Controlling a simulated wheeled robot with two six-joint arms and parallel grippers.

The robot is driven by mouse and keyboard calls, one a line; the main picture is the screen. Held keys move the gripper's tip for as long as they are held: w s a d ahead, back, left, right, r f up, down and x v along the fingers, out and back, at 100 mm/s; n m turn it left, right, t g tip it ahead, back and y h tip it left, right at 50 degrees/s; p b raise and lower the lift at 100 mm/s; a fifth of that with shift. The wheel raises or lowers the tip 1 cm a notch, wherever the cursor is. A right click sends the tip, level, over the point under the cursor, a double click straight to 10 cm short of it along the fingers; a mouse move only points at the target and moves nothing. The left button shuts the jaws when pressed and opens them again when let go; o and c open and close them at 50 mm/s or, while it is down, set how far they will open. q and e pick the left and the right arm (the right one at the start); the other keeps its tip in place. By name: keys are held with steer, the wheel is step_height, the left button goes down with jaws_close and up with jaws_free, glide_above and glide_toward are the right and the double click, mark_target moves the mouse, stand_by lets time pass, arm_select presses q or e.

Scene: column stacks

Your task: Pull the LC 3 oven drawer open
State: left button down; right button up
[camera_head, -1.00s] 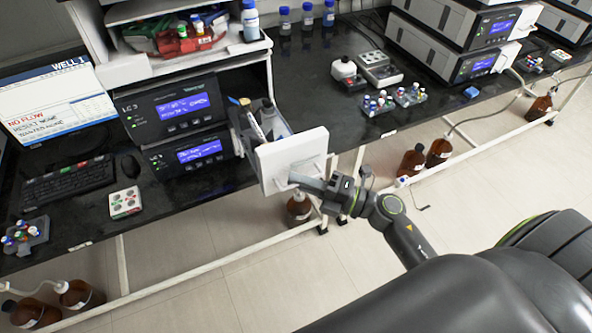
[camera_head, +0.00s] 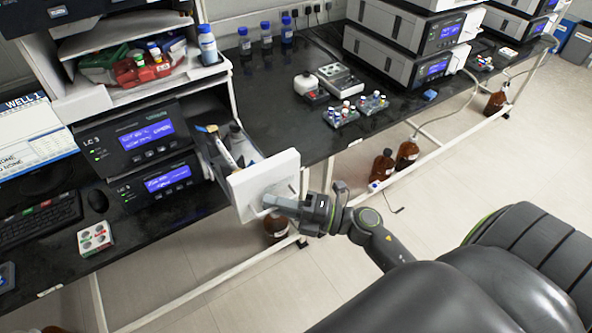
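The LC 3 stack's two dark modules with blue screens (camera_head: 145,135) stand on the black bench at left. Beside them the oven drawer (camera_head: 240,150) is pulled out and holds bottles and thin items. Its white front panel (camera_head: 240,194) stands out past the bench edge. My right gripper (camera_head: 272,203) is at the handle on that panel and looks shut on it, with the fingertips partly blending into the handle. My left gripper is not in view.
A brown bottle (camera_head: 276,229) stands under the drawer front. A white shelf with a blue-capped bottle (camera_head: 208,46) is above. Vial racks (camera_head: 341,117) and more modules (camera_head: 400,55) stand to the right. Open floor lies in front of the bench.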

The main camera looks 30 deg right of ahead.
steer(key=shift+s+d+f+b, duration=0.2)
steer(key=shift+s+d+b, duration=0.1)
steer(key=shift+d+b, duration=0.05)
steer(key=b+v, duration=0.4)
steer(key=v, duration=1.2)
steer(key=shift+s+d+b, duration=0.15)
steer(key=shift+s+b, duration=0.05)
steer(key=shift+b, duration=0.1)
